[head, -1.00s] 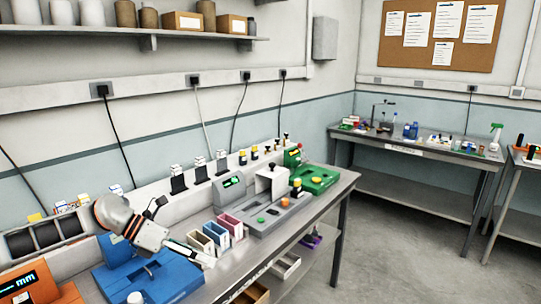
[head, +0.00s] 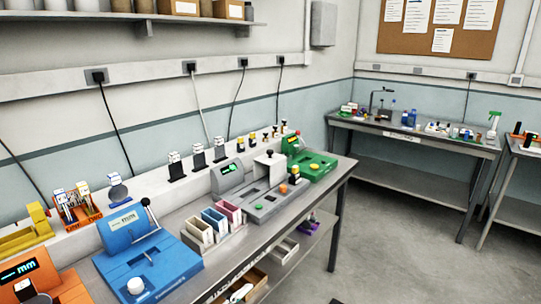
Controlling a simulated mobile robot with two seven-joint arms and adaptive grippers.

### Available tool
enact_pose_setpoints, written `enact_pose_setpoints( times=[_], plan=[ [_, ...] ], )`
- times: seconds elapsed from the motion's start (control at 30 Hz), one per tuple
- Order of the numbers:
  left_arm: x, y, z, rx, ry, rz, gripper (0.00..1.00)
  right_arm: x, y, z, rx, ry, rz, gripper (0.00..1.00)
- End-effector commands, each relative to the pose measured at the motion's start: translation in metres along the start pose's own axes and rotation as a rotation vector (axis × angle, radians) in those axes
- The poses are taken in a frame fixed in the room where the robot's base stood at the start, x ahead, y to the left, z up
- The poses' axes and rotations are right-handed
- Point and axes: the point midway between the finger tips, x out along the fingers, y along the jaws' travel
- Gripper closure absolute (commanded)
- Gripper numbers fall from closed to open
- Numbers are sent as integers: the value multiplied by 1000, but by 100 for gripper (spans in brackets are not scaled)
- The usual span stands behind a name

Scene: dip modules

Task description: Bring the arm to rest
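Neither of my grippers shows clearly in the head view now, and no arm lies over the bench. The blue machine (head: 148,262) at the left of the bench (head: 262,240) is in full view, with its dark lever upright and a white knob at its front. A small whitish shape (head: 241,292) shows at the open brown drawer (head: 252,283) below the bench edge; I cannot tell what it is.
Orange (head: 35,277), grey (head: 227,176) and green (head: 316,167) machines stand along the bench. Several small bins (head: 199,231) sit between the blue and grey ones. A pale drawer (head: 286,250) is open under the front edge.

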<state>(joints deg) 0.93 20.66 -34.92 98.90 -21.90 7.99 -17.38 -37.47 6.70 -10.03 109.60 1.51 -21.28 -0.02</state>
Motion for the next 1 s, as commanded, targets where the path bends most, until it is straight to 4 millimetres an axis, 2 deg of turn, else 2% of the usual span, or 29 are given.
enact_pose_setpoints(
  times=[0.03, 0.17, 0.27, 0.3, 0.4, 0.53, 0.6, 0.7, 0.9, 0.93, 0.97, 1.0],
  plan=[
    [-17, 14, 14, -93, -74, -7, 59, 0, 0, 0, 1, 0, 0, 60],
    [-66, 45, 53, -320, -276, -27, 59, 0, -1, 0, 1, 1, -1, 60],
    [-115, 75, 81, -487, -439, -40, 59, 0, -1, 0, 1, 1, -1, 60],
    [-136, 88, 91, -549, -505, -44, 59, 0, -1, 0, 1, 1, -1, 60],
    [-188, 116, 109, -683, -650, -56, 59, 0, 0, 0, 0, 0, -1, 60],
    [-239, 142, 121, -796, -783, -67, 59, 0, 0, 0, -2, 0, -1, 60],
    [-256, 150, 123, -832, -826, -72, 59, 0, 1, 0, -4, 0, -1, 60],
    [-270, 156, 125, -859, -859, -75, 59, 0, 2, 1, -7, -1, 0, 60],
    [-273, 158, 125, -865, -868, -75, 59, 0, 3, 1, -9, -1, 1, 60],
    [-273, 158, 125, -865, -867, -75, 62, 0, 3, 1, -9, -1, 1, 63],
    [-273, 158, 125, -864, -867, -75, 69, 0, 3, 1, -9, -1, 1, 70],
    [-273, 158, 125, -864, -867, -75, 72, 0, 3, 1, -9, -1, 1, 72]
  ],
)
